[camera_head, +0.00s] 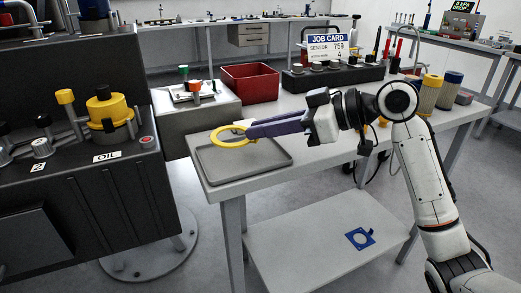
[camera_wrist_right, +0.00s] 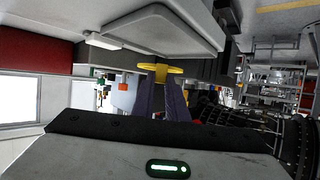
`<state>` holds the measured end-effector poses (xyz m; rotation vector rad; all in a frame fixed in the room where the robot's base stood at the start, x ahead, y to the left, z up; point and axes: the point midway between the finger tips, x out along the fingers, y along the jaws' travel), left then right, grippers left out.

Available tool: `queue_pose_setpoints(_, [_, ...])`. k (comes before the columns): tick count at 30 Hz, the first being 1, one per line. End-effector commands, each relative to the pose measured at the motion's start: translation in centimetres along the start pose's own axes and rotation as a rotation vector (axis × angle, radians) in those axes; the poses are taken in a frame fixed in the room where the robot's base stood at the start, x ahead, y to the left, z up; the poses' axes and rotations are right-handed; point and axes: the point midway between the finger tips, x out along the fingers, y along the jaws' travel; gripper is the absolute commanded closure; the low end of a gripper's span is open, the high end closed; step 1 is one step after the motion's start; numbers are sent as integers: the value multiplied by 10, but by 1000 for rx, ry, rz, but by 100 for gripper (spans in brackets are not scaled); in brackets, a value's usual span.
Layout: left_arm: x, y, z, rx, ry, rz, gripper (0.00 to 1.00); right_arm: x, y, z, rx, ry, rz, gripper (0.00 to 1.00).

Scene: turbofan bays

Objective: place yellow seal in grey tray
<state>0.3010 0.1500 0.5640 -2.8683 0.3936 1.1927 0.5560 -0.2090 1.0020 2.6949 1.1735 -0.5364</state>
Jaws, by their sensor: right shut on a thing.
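The yellow seal (camera_head: 230,146) is a flat ring. My right gripper (camera_head: 250,132) is shut on the ring's right edge and holds it out over the grey tray (camera_head: 268,160). The tray is shallow and empty, and lies at the near left corner of the table. The seal appears raised above the tray floor, with its left part near the tray's back left edge. In the right wrist view, the seal (camera_wrist_right: 161,69) shows edge-on between the fingertips (camera_wrist_right: 163,82), with the tray (camera_wrist_right: 150,35) apart from it. My left gripper is not in view.
A red bin (camera_head: 250,83) and a black rack (camera_head: 333,76) stand behind the tray. A grey box (camera_head: 199,115) and a dark machine (camera_head: 90,185) with yellow caps are at left. Yellow and blue canisters (camera_head: 428,94) stand at right. A blue gasket (camera_head: 360,238) lies on the lower shelf.

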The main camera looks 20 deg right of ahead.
Motion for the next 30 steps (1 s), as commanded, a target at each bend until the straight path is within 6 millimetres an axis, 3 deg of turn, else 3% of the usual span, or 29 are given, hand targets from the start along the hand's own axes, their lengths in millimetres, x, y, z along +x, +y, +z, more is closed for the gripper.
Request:
queue_pose_setpoints(10, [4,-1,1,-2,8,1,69,15,-1,37,2,0,-2,100])
queue_pose_setpoints(22, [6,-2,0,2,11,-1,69,17,0,43,-1,0,0,100])
queue_pose_setpoints(23, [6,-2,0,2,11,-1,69,17,0,42,-1,1,0,82])
queue_pose_setpoints(25, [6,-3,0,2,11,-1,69,17,0,41,-1,1,0,70])
queue_pose_setpoints(30, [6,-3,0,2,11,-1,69,17,0,41,-1,1,0,68])
